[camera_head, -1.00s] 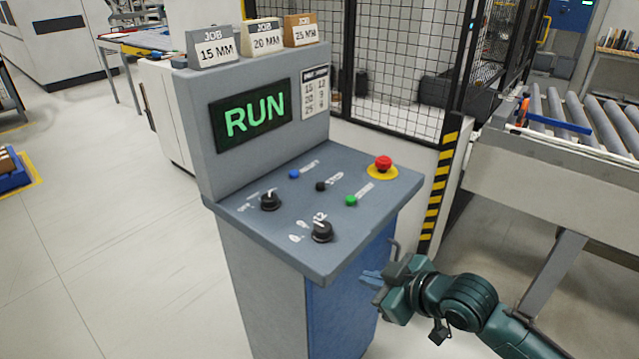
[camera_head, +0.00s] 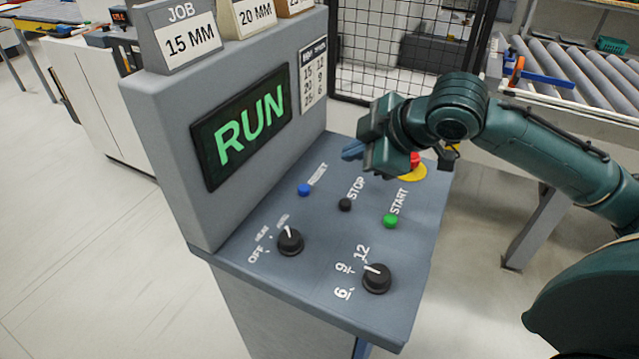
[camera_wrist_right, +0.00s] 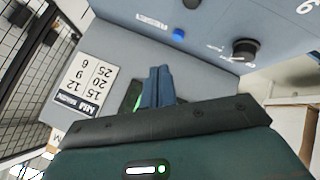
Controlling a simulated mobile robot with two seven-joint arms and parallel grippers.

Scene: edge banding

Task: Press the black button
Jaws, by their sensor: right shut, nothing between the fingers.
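The black button (camera_head: 345,204), labelled STOP, sits on the sloped grey control panel (camera_head: 235,262), between the blue RESET button (camera_head: 304,189) and the green START button (camera_head: 390,221). My right gripper (camera_head: 350,150) is shut and empty, above the panel's far side, behind and apart from the black button. Its blue fingers also show in the right wrist view (camera_wrist_right: 158,87), with the blue button (camera_wrist_right: 179,34) beyond them. A dark round control (camera_wrist_right: 191,3) is cut off at that view's top edge. My left gripper is not in view.
Two black knobs, a left one (camera_head: 290,241) and a right one (camera_head: 377,278), stand on the near panel. The red emergency button (camera_head: 415,160) is partly hidden behind my right arm. The upright display (camera_head: 240,125) reads RUN. A roller conveyor (camera_head: 570,75) stands at the back right.

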